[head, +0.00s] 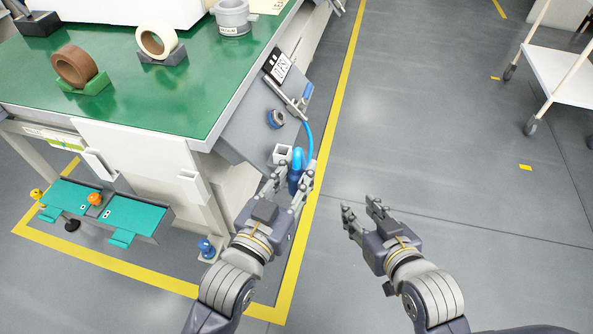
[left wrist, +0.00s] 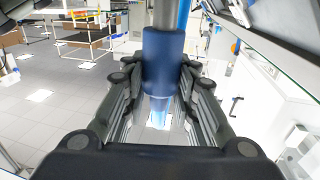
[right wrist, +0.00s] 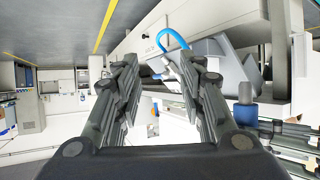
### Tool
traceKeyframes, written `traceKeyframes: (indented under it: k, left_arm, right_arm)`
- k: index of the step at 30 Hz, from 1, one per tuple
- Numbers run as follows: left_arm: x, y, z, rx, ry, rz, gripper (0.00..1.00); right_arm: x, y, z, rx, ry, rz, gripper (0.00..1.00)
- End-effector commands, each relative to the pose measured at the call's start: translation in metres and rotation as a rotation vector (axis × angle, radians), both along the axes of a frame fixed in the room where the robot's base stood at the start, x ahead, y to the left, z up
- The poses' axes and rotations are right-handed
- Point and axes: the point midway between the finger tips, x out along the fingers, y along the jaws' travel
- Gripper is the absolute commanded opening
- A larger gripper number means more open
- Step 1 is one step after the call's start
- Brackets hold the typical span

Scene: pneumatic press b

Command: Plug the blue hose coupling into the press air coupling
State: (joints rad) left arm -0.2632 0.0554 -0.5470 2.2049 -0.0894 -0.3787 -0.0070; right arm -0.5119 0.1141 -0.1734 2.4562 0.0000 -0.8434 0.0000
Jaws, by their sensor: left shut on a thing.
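The blue hose coupling (head: 296,180) is held in my left gripper (head: 290,184), beside the table's right side. In the left wrist view the coupling (left wrist: 163,62) is a dark blue sleeve between the fingers, with a grey metal part above it. The blue hose (head: 309,140) curves up from it to the side panel. My right gripper (head: 361,211) is open and empty over the floor. The right wrist view shows the hose loop (right wrist: 172,37).
The green table (head: 140,95) carries a brown tape roll (head: 74,66), a cream tape roll (head: 157,40) and a grey fixture (head: 232,18). A white square socket (head: 282,153) is near my left fingers. A white cart (head: 565,75) stands far right. The floor between is clear.

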Motion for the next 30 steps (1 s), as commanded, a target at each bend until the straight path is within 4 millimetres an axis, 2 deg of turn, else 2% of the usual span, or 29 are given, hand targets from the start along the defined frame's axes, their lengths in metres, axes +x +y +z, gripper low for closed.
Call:
traceKeyframes:
  k: [30]
  left_arm:
    - [0.0, 0.0, 0.007, 0.0, -0.001, 0.0, 0.0]
  right_arm:
    - [-0.024, -0.01, -0.027, -0.04, 0.172, -0.013, 0.37]
